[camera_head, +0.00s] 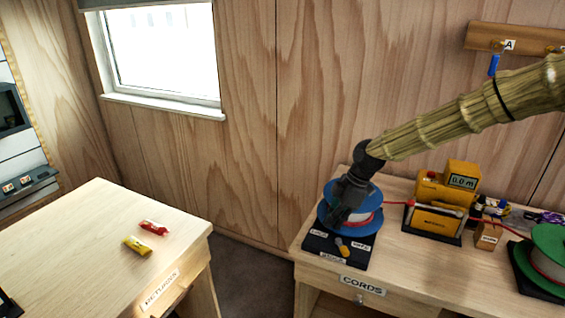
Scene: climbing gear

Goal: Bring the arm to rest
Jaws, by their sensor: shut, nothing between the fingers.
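My arm (460,115), in a straw-coloured ribbed sleeve, reaches in from the right edge and slopes down to the left. My gripper (337,214) is black, shut and empty. It points down over the left part of a blue-flanged spool (371,220) and hides some of it. I cannot tell whether the fingertips touch the spool.
The cords table (395,271) also bears a yellow length meter (432,188) reading 0.0 m, red cord and a green spool (552,245). A left table (75,235) holds red (153,227) and yellow (137,245) packets. Dark floor shows between the tables.

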